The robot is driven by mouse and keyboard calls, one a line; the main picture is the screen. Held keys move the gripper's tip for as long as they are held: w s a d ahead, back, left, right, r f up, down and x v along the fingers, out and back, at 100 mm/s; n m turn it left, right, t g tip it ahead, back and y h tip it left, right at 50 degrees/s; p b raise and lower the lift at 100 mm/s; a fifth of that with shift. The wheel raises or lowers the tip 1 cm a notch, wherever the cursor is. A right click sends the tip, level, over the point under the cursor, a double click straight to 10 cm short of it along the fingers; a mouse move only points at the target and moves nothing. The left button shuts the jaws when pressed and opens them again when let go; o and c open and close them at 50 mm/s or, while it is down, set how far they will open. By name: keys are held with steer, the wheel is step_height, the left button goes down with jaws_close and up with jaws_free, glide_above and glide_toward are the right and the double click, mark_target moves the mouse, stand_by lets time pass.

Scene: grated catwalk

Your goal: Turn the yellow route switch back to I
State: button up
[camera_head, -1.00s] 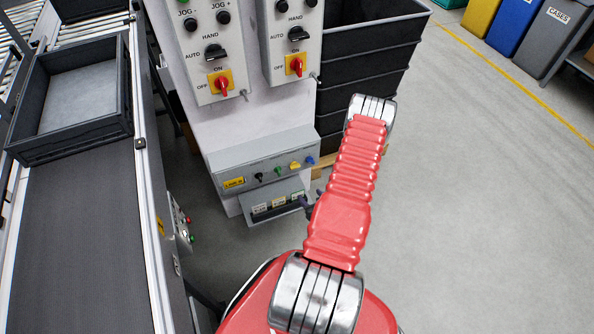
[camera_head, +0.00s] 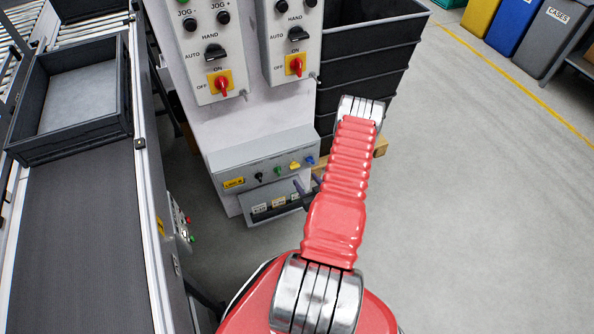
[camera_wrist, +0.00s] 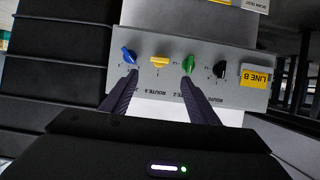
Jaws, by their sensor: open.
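The yellow route switch (camera_head: 294,164) is on the sloped grey panel (camera_head: 234,171) low on the white cabinet, between a green and a blue knob. In the wrist view, where the panel appears upside down, the yellow switch (camera_wrist: 159,61) has its handle lying roughly crosswise. Its position marks are too small to read. My gripper (camera_wrist: 160,77) is open and empty. Its two dark fingers point at the panel, one to each side of the yellow switch in the picture, with the tips seemingly short of it. In the head view my gripper (camera_head: 305,184) is mostly hidden by my red arm.
Blue (camera_wrist: 128,55), green (camera_wrist: 188,64) and black (camera_wrist: 220,70) knobs sit close by on the same panel. Control boxes with red switches (camera_head: 221,84) are above. A conveyor (camera_head: 85,230) runs at left; stacked dark crates (camera_head: 365,60) stand behind. The right floor is clear.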

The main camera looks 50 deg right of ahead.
mark_target(295, 167)
steer(key=x, duration=1)
steer(key=shift+w+d+f, duration=0.15)
steer(key=shift+w, duration=0.1)
steer(key=shift+c, duration=0.5)
steer(key=c, duration=0.9)
steer(key=shift+c, duration=0.2)
